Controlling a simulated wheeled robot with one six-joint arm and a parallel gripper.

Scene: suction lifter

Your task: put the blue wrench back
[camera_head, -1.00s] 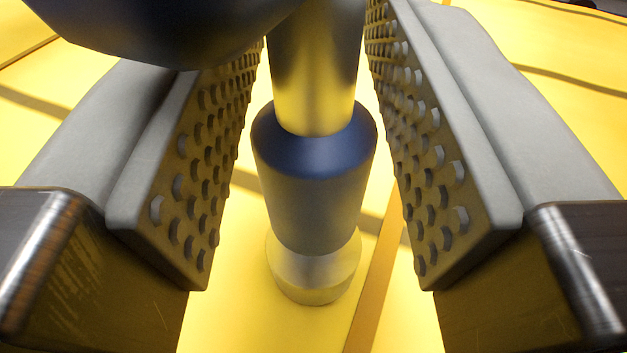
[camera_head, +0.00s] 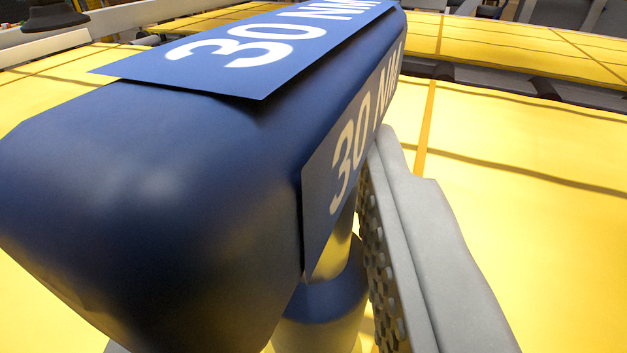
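The blue wrench (camera_head: 150,200) fills the left and middle of the view. Its thick rounded body runs away from me to the upper right, with white "30 NM" labels on its top and right side. Below it is a metal shaft with a blue collar (camera_head: 320,305), partly hidden by the body. My gripper (camera_head: 325,245) is low around the shaft. Its right finger, grey with a studded pad, stands close beside the shaft on the right. The left finger is almost wholly hidden behind the wrench, so contact and finger spacing cannot be told.
A bright yellow panelled surface (camera_head: 540,170) with dark shadow bands spreads below and to the right, clear there. A dark grey rail (camera_head: 520,85) crosses behind. Grey and dark structures stand along the far edge.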

